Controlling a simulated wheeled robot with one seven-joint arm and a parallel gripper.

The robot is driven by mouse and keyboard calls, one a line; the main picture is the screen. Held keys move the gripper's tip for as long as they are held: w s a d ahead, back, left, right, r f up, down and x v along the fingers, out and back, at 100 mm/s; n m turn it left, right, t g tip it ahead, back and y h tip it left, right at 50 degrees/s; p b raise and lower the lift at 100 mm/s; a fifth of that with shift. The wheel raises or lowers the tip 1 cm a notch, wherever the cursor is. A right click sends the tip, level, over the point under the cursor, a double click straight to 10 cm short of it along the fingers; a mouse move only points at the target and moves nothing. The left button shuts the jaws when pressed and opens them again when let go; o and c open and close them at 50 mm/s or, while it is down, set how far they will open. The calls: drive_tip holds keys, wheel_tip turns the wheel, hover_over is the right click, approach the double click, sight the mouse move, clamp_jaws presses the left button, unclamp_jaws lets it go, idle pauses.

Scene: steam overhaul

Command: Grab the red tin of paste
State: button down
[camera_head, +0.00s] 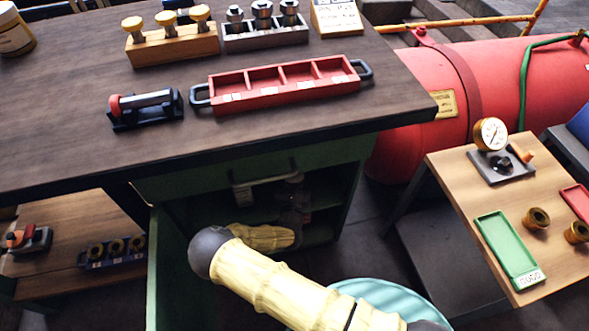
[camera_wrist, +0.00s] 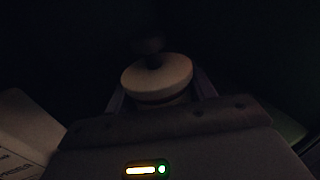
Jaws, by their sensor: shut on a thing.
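My gripper (camera_wrist: 158,94) is inside the dark open cupboard (camera_head: 345,195) under the workbench. In the wrist view it is shut on a round tin with a pale lid (camera_wrist: 157,77) and a dark knob on top. The tin sits between the two fingers. Its body is mostly hidden and too dark for me to tell its colour. In the head view my gripper (camera_head: 293,212) is a dim shape past my cream arm, with a small reddish patch beside it.
The cupboard's green door (camera_head: 168,265) stands open at the left. The bench top (camera_head: 60,130) is above, bearing a red tray (camera_head: 285,84). A side table (camera_head: 470,195) with a gauge and green tray stands at the right. A pale object (camera_wrist: 25,135) lies left of my gripper.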

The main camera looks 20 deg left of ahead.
drive_tip(key=p+v, duration=0.2)
drive_tip(key=v, duration=1.2)
drive_tip(key=shift+s+p, duration=0.3)
drive_tip(key=shift+s, duration=0.05)
